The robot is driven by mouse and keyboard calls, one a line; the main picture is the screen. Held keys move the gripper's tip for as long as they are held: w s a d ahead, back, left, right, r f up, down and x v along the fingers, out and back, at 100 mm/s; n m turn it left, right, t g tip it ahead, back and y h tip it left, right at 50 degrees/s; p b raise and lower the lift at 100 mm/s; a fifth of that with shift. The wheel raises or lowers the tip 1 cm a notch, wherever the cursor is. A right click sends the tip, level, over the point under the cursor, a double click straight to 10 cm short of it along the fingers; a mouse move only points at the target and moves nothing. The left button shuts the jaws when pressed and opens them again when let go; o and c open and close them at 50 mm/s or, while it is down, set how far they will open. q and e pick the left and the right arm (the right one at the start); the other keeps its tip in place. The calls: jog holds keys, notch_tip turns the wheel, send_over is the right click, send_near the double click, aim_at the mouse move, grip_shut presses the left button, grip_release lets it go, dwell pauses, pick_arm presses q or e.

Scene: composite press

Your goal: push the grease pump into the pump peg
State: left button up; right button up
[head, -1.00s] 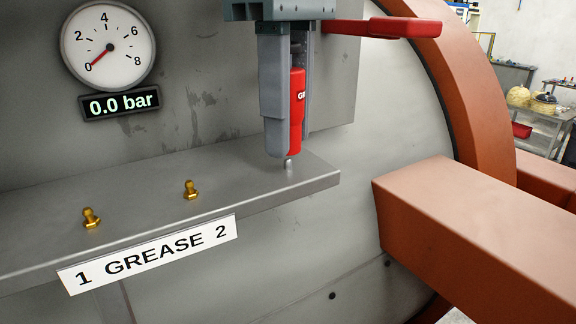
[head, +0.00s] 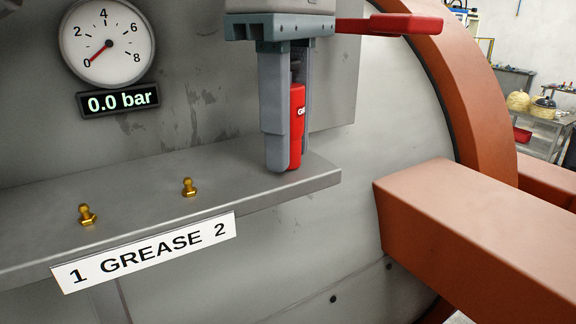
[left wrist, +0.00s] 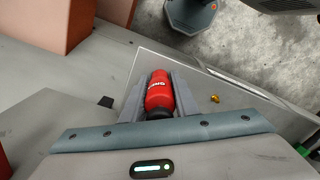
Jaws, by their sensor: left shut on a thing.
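The red grease pump (head: 297,118) stands upright at the right end of the grey shelf (head: 140,190). My left gripper (head: 290,158) points down and is shut on the pump, with a finger on each side. The pump's lower end is at the shelf top, over the spot of the small grey pump peg. The peg is hidden behind the pump and finger, so I cannot tell how far the pump sits on it. In the left wrist view the pump (left wrist: 159,92) lies between both fingers. My right gripper is not in view.
Two brass grease nipples (head: 187,187) stand on the shelf left of the pump, above the label "1 GREASE 2" (head: 145,252). A gauge (head: 107,42) reads 0.0 bar. A red lever (head: 390,25) is beside my gripper. An orange beam (head: 470,240) juts out at the right.

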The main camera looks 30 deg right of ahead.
pick_arm(q)
jog(key=shift+f, duration=0.1)
dwell(0.8)
jog(key=o, duration=1.1)
jog(key=shift+r, duration=0.55)
notch_tip(320, 180, up, 4)
jog(key=shift+r+b, duration=0.2)
jog(key=shift+b, duration=0.3)
notch_tip(320, 180, up, 6)
jog(key=shift+r+p, duration=0.25)
jog(key=shift+p, duration=0.8)
